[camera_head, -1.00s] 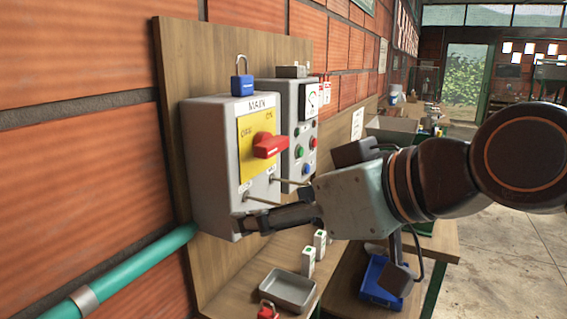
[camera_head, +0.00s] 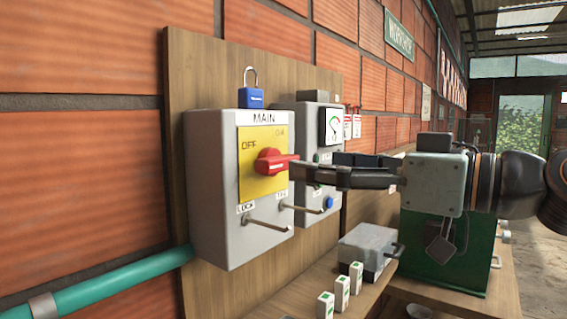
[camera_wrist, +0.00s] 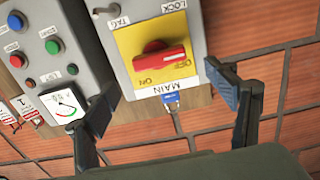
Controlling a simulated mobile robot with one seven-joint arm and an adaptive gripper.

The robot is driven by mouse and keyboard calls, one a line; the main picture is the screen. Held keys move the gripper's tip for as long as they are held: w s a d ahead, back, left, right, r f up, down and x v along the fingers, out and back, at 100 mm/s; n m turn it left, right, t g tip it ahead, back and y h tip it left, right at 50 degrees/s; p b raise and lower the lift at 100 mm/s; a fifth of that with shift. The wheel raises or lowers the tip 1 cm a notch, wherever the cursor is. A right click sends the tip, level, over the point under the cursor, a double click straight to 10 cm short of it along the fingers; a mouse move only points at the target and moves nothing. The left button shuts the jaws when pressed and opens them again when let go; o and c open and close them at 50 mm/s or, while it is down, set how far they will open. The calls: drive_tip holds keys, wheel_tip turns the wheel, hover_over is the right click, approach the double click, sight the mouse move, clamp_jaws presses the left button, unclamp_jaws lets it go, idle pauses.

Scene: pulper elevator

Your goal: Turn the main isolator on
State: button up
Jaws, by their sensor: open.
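The main isolator (camera_head: 215,180) is a grey wall box marked MAIN with a yellow plate (camera_head: 248,172) and a red rotary handle (camera_head: 275,161). The plate reads OFF at the left and ON at the upper right; the handle lies roughly level. In the wrist view the box appears upside down, with the red handle (camera_wrist: 160,62) between my finger lines. My gripper (camera_head: 312,168) is open in front of the handle, its fingertips near the handle's right end in the head view. The wrist view shows my gripper (camera_wrist: 162,92) spread wide, nothing between the fingers; contact cannot be told.
Two metal pegs (camera_head: 270,223) stick out below the plate at LOCK and TAG. A blue padlock (camera_head: 251,98) stands on the box. A second control box (camera_head: 310,112) with buttons and a gauge is beside it.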

sight(286, 161)
drive_tip(key=x, duration=0.8)
drive_tip(key=shift+w+a+p, duration=0.1)
drive_tip(key=shift+a+p, duration=0.05)
drive_tip(key=shift+p, duration=0.15)
drive_tip(key=c, duration=1.2)
drive_tip(key=shift+o, duration=0.2)
